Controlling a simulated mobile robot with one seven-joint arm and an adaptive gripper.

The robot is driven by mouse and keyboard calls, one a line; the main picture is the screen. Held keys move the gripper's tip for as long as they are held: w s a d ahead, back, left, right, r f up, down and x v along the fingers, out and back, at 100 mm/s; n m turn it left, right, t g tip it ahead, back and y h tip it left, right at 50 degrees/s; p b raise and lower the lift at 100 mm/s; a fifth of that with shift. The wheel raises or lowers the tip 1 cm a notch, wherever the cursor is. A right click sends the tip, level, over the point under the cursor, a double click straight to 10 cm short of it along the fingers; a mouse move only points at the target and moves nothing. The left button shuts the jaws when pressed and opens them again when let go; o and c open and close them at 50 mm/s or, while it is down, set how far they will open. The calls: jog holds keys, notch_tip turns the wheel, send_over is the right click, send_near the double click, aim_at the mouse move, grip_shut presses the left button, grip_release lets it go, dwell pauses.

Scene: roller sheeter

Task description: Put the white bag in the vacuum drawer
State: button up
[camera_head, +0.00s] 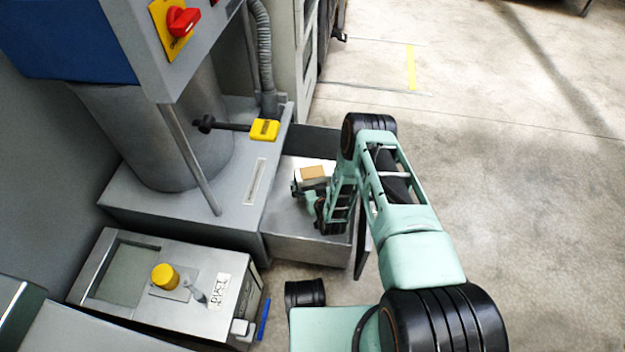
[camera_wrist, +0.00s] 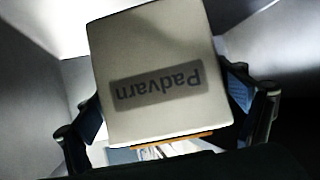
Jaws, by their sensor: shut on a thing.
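The white bag (camera_wrist: 150,42) fills the middle of the wrist view, boxy, with a grey label reading "Padvarn" upside down. My gripper (camera_wrist: 163,112) is shut on it, with a blue-padded finger on each side. In the head view my gripper (camera_head: 312,190) is inside the outline of the open vacuum drawer (camera_head: 305,248). A small tan and white patch of the bag (camera_head: 313,173) shows there beside the fingers. I cannot tell whether the bag touches the drawer floor. My arm hides the drawer's right part.
The grey machine (camera_head: 240,185) with its column stands left of the drawer. A yellow-ended lever (camera_head: 264,130) sticks out above it. A metal box with a yellow button (camera_head: 165,277) stands in front. The concrete floor (camera_head: 530,150) on the right is clear.

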jog(key=shift+f, duration=0.6)
jog(key=o, duration=1)
jog(key=shift+r, duration=0.55)
jog(key=p+v, duration=0.3)
jog(key=v, duration=0.4)
jog(key=shift+s+r, duration=0.2)
jog(key=shift+s, duration=0.05)
jog(key=shift+d, duration=0.1)
